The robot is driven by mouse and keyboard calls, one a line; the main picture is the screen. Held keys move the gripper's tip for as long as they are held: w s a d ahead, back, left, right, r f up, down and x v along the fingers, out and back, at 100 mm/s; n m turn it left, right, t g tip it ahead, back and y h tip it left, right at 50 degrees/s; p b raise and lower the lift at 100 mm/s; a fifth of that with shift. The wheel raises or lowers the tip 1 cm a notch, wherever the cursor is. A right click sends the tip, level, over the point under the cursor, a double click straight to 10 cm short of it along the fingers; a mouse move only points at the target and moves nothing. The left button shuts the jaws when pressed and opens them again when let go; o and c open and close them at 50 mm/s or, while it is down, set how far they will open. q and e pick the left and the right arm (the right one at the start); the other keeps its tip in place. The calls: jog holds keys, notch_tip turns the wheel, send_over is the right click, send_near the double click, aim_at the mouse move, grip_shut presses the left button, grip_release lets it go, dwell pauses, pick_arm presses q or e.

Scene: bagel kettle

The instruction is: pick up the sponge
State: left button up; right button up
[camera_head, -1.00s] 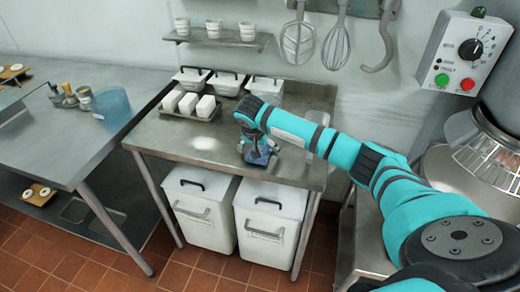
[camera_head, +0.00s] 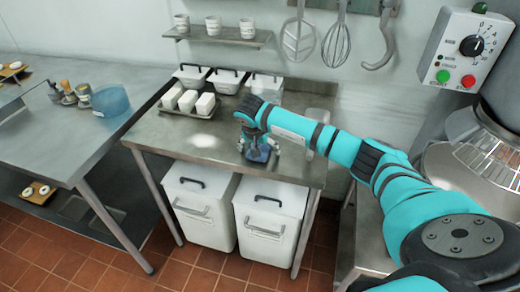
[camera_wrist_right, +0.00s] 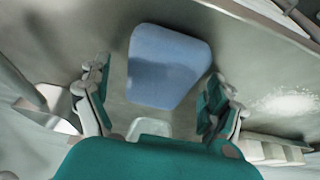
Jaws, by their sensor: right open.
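The sponge (camera_wrist_right: 166,66) is a blue block lying on the metal table, seen in the right wrist view. It also shows as a small blue patch under my right gripper in the head view (camera_head: 259,154). My right gripper (camera_wrist_right: 158,98) is open, with one finger on each side of the sponge's near end and visible gaps to it. In the head view the right gripper (camera_head: 258,150) points down over the table's front part. My left gripper is out of view.
The metal table (camera_head: 170,140) carries a tray of white blocks (camera_head: 189,101) and lidded white containers (camera_head: 227,80) behind. White bins (camera_head: 270,218) stand below. A clear upright object (camera_head: 318,120) stands right of my gripper. Bare tabletop lies left of it.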

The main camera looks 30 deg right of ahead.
jog(key=c, duration=1)
jog(key=shift+s, duration=0.15)
jog(key=shift+c, duration=1.3)
jog(key=shift+r, duration=0.15)
notch_tip(320, 180, up, 10)
jog(key=b, duration=0.1)
jog(key=shift+r+b, duration=0.15)
jog(key=shift+b, duration=0.15)
